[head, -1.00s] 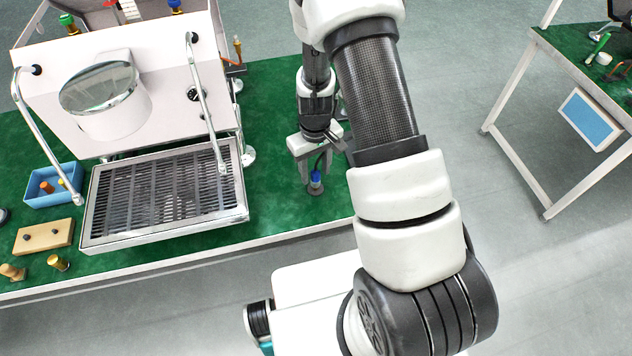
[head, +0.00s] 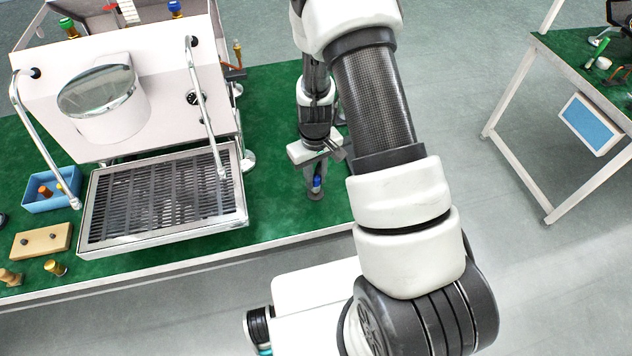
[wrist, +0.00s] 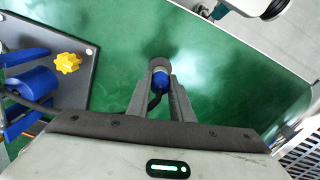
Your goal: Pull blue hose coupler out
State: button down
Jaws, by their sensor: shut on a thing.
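The blue hose coupler (wrist: 160,81) shows between my fingertips in the wrist view, with a grey round part (wrist: 159,64) at its far end and a dark hose running back from it. It also shows as a small blue spot in the head view (head: 317,181). My gripper (head: 315,190) points down over the green table top, to the right of the espresso machine. Its two fingers (wrist: 160,90) are shut on the coupler, one on each side. Whether the coupler is still seated in the grey part is hard to tell.
The espresso machine (head: 140,75) with its drip tray (head: 165,200) stands to the left. A blue box (head: 50,203) and a wooden block (head: 42,241) lie further left. In the wrist view, a dark plate with a yellow knob (wrist: 67,62) and blue clamps is at the left.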

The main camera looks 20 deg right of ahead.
jog(key=shift+r+p, duration=0.6)
jog(key=shift+r, duration=0.45)
dwell(0.7)
jog(key=shift+r+p, duration=0.9)
jog(key=shift+r, duration=0.55)
jog(key=shift+r+p, duration=0.95)
jog(key=shift+r, duration=0.55)
